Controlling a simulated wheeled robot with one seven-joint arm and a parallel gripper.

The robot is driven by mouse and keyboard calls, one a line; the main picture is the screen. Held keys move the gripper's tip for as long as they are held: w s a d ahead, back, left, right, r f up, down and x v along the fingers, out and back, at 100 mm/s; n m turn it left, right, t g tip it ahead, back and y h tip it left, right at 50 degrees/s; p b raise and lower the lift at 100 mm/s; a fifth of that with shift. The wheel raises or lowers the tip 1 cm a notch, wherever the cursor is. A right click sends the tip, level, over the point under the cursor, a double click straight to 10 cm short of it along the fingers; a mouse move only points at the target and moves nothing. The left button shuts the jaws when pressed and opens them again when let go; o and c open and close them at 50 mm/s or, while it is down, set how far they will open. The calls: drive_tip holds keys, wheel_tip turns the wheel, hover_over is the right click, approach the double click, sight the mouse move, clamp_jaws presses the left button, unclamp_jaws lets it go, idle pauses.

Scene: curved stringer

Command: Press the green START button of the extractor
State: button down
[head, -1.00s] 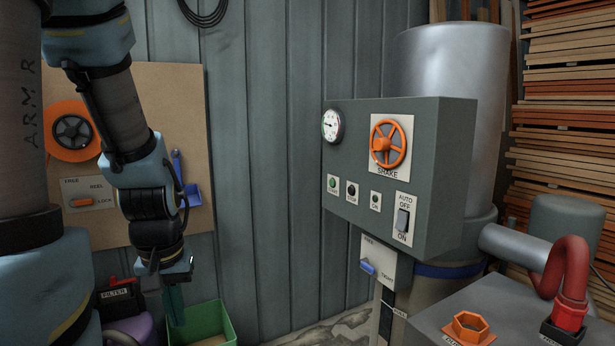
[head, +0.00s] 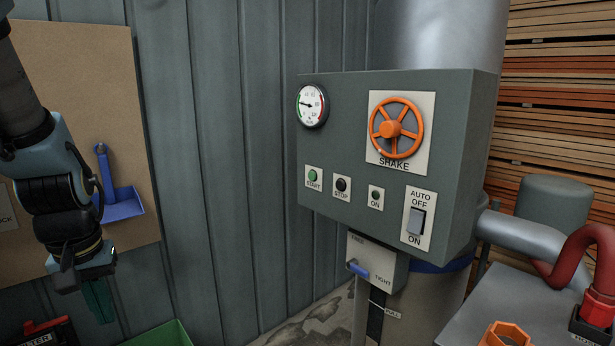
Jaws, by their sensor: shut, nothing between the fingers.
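The extractor's grey control box (head: 340,111) stands right of centre in the head view. The green START button (head: 312,175) is at the lower left of its front face, on a small white label plate. My gripper (head: 102,306) hangs at the lower left, pointing down, shut and empty. It is well to the left of the START button and lower than it, not touching anything I can see.
An orange SHAKE handwheel (head: 396,131), a gauge (head: 312,105) and an AUTO/OFF/ON switch (head: 416,221) share the box. A blue-handled lever (head: 358,268) is below. A blue scoop (head: 124,205) hangs on the board behind my arm. A green bin (head: 160,335) is below. Air before the corrugated wall is clear.

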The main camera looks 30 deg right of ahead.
sight(311, 176)
drive_tip(key=w+d+r+n+t+h+p, duration=0.3)
drive_tip(key=w+d+n+t, duration=0.55)
drive_tip(key=w+d, duration=1.15)
drive_tip(key=s+d+r+n+t+h, duration=0.1)
drive_tip(key=d+r+n+t+h, duration=0.1)
drive_tip(key=d, duration=0.4)
drive_tip(key=s+d+r+n+t+h, duration=0.1)
drive_tip(key=d+n+t+h, duration=0.1)
drive_tip(key=d, duration=0.5)
drive_tip(key=s+d+r+n+t+h+p, duration=0.1)
drive_tip(key=d+r+n+t+h, duration=0.1)
drive_tip(key=d+n+h, duration=0.2)
drive_tip(key=shift+d+r+n+t+h, duration=0.3)
drive_tip(key=shift+d+n+t, duration=0.05)
drive_tip(key=shift+d+n, duration=0.75)
drive_tip(key=w+d, duration=0.1)
drive_tip(key=d, duration=0.7)
drive_tip(key=shift+w+d, duration=0.35)
drive_tip(key=shift+w, duration=0.05)
